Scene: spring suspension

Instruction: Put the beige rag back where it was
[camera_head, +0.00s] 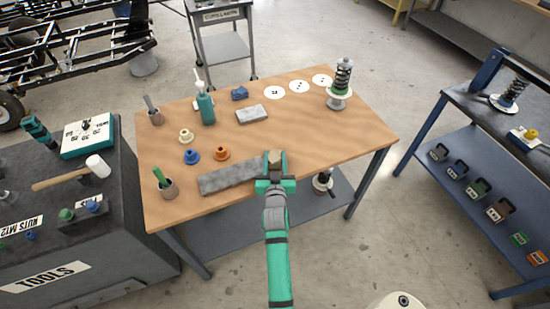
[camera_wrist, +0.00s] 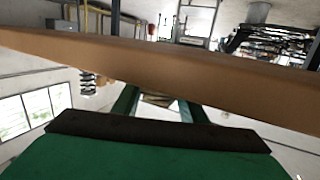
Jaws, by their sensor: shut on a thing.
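My gripper (camera_head: 275,172) is at the front edge of the wooden table (camera_head: 310,135), right of the long grey mat. It is shut on a small beige-brown folded thing, which I take to be the beige rag (camera_head: 275,156), showing between and beyond the fingers. In the wrist view the fingers (camera_wrist: 157,100) show small past the dark wrist part, with a bit of beige between them (camera_wrist: 157,99). I cannot tell whether the rag touches the table top. The table's brown edge (camera_wrist: 150,62) crosses the wrist view close by.
The long grey mat (camera_head: 230,176) lies left of my gripper. The table's right front is clear.

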